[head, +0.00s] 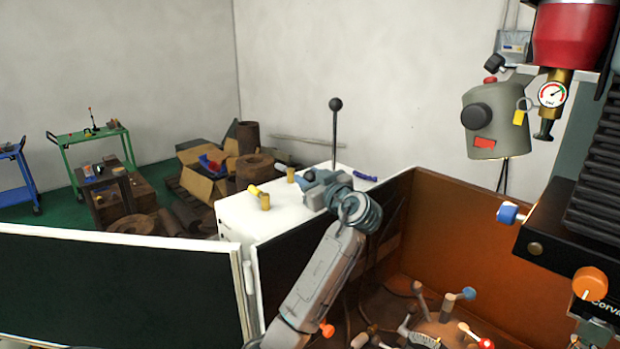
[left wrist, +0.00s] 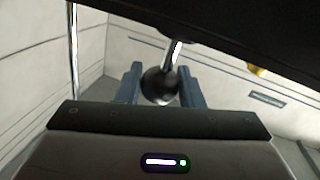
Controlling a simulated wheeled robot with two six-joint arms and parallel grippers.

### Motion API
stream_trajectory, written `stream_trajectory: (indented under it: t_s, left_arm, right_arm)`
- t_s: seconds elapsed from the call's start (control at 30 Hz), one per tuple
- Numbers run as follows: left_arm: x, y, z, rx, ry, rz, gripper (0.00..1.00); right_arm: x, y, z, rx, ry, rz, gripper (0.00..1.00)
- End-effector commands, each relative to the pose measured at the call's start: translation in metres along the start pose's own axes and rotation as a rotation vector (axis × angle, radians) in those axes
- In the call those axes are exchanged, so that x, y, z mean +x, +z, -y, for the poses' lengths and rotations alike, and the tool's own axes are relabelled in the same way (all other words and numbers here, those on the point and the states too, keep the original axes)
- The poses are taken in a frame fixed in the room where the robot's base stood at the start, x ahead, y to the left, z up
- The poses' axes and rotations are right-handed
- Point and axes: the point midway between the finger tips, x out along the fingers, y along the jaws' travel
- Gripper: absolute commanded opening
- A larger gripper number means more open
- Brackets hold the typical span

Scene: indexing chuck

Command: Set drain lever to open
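My left gripper (head: 306,182) reaches over the white cabinet in the head view, its wrist angled up from below. In the left wrist view, its two blue-grey fingers (left wrist: 162,84) stand apart with a black ball knob on a bright metal rod (left wrist: 160,86) between them. Whether they touch the knob I cannot tell. In the head view, an upright lever with a black ball (head: 336,104) rises behind the gripper. I cannot tell whether this is the same knob, or which handle is the drain lever. No lever label is readable. My right gripper is out of view.
The white cabinet (head: 240,213) carries small brass fittings (head: 265,201) and a blue handle (head: 365,177). A brown-walled bay (head: 480,240) holds several knobbed levers below right. A dark panel (head: 110,290) stands at left. A grey lamp-like housing (head: 497,120) hangs at upper right.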

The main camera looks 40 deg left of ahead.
Motion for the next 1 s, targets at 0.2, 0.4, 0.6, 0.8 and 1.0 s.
stream_trajectory:
  t_s: [0.2, 0.4, 0.6, 0.8, 1.0]
  left_arm:
    - [0.000, -0.005, -0.001, -0.004, 0.000, -0.002, 0.00]
    - [0.000, -0.035, -0.007, -0.009, 0.000, -0.004, 0.00]
    - [0.000, -0.054, -0.010, -0.005, 0.000, -0.004, 0.00]
    - [0.000, -0.058, -0.011, -0.004, 0.002, -0.006, 0.00]
    - [0.000, -0.058, -0.011, -0.005, 0.001, -0.006, 0.54]
  right_arm:
    - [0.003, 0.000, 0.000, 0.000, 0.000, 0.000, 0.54]
    - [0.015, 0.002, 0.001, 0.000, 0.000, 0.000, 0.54]
    - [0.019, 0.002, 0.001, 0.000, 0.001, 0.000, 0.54]
    - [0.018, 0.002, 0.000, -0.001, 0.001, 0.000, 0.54]
    - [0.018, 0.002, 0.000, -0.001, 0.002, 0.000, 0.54]
